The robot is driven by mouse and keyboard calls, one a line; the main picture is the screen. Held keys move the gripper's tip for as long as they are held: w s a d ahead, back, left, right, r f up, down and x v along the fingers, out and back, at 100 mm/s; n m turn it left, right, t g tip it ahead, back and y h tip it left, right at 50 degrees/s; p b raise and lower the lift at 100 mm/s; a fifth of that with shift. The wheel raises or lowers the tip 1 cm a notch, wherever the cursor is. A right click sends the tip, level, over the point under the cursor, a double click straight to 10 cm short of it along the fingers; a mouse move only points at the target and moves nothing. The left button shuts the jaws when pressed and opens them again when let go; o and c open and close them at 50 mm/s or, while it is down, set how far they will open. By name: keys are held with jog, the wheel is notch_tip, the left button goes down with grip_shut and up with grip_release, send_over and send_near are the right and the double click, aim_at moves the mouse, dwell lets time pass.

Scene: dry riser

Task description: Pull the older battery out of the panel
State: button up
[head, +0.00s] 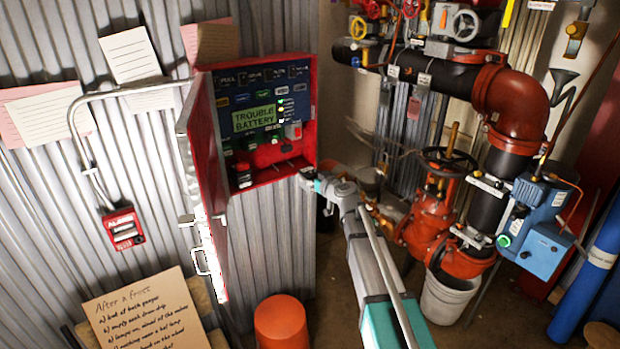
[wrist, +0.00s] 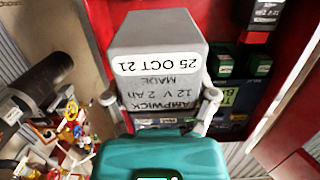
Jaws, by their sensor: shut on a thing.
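A grey block battery (wrist: 160,50) fills the upper middle of the wrist view. Its white label reads "25 OCT 21", with "MADE", "12 V 2 Ah" and "AMPWICK" printed below, all upside down. My gripper (wrist: 160,98) is shut on it, one finger on each side. In the head view my gripper (head: 312,182) is at the lower right edge of the open red panel (head: 312,110); the battery cannot be made out there. The panel's display (head: 254,118) reads "TROUBLE BATTERY". I cannot tell whether the battery still touches the panel.
The panel door (head: 207,190) hangs open on the left. Small dark boxes with green labels (wrist: 222,66) sit inside the panel. Red valves and pipes (head: 430,215) stand right of my arm, with a white bucket (head: 447,297) below. An orange cylinder (head: 281,322) stands below the panel.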

jog(key=shift+s+d, duration=0.15)
jog(key=f+v, duration=0.1)
jog(key=v, duration=0.6)
jog(key=shift+s+d, duration=0.3)
jog(key=shift+s, duration=0.1)
dwell(1.4)
jog(key=shift+s, duration=0.1)
dwell(0.4)
